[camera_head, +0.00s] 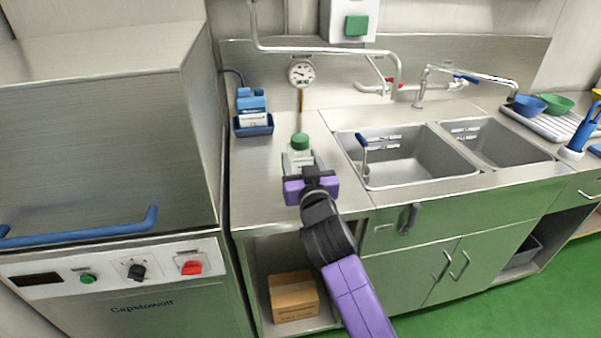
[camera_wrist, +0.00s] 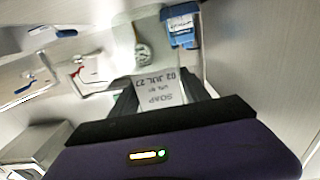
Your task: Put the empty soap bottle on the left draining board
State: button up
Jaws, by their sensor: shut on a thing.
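The soap bottle (camera_head: 300,144) has a green cap and a pale, translucent body, and it stands upright in the head view. My gripper (camera_head: 303,168) is shut on its body from the front. In the wrist view the bottle's label (camera_wrist: 160,93) reads SOAP with a date, between the two dark fingers. The left draining board (camera_head: 260,182) is the bare steel top left of the sinks. The bottle is over this board; whether its base touches the steel is hidden behind my gripper.
A blue caddy (camera_head: 253,124) stands at the back left of the board, and a round dial gauge (camera_head: 301,73) is behind the bottle. The sink basin (camera_head: 405,160) lies to the right. A tall steel machine (camera_head: 110,130) borders the left side.

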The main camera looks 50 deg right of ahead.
jog(key=shift+f, duration=1.7)
jog(key=shift+f, duration=0.1)
jog(key=shift+f+b, duration=0.1)
jog(key=shift+b, duration=0.3)
jog(key=o, duration=1.4)
jog(key=shift+r, duration=0.2)
